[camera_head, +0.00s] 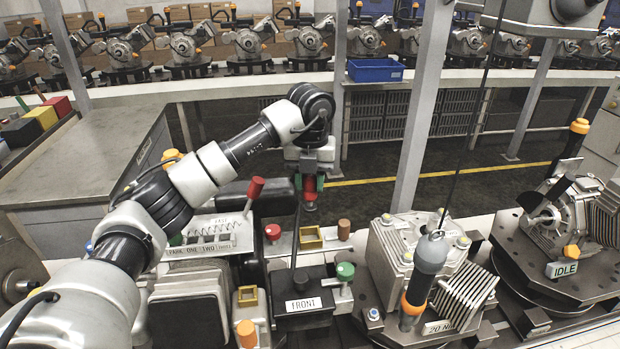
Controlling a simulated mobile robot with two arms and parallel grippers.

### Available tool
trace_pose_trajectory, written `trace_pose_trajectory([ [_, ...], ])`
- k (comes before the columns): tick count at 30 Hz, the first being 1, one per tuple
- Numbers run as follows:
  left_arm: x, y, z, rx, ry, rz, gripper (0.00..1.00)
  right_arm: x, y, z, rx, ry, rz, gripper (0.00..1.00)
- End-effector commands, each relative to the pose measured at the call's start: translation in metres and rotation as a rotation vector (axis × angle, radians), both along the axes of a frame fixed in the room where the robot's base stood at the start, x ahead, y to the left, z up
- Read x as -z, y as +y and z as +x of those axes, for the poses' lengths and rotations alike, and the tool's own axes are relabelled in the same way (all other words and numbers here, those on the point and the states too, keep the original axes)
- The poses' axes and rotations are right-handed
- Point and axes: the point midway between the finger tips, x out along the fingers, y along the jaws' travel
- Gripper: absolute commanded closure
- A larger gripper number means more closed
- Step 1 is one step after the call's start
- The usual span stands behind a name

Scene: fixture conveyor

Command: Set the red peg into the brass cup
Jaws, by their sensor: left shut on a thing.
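My left gripper (310,181) points down above the fixture and is shut on the red peg (310,188). The peg hangs upright between the fingers, with a grey lower end. Below it, on the fixture, is a square, open-topped brass cup (311,246). The peg's lower end is apart from the cup, above it in the picture. A second similar brass cup (248,302) stands nearer, at the left of the FRONT block. Both look empty. My right gripper is not in view.
A red knob (272,231), a brown peg (344,229), a green knob (345,270) and an orange peg (246,334) surround the cups. A red-handled lever (255,187) rises at left. A driver (426,268) hangs at right by a gearbox housing (395,250).

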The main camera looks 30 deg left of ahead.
Motion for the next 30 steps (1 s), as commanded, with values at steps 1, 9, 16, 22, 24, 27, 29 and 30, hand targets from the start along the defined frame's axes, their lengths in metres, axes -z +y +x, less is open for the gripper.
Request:
trace_pose_trajectory([
  [1, -0.001, 0.001, 0.000, -0.002, 0.000, -0.001, 1.00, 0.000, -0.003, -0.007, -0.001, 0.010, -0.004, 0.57],
  [9, 0.015, 0.001, 0.000, -0.001, 0.001, 0.000, 1.00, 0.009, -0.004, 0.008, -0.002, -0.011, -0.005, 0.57],
  [16, 0.037, 0.001, 0.000, -0.001, 0.002, 0.000, 1.00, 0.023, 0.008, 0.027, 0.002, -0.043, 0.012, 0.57],
  [22, 0.056, 0.001, 0.001, -0.001, 0.001, 0.000, 1.00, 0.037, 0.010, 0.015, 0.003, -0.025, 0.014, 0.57],
  [24, 0.063, 0.001, 0.001, -0.001, 0.001, 0.000, 1.00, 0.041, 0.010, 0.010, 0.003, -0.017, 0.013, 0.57],
  [27, 0.069, 0.001, 0.001, -0.001, 0.001, 0.000, 1.00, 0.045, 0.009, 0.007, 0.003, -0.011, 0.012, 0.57],
  [29, 0.071, 0.001, 0.001, -0.001, 0.001, 0.000, 1.00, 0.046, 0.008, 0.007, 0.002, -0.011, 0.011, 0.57],
  [30, 0.072, 0.001, 0.001, -0.001, 0.001, 0.000, 1.00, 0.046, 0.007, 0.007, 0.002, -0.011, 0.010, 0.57],
])
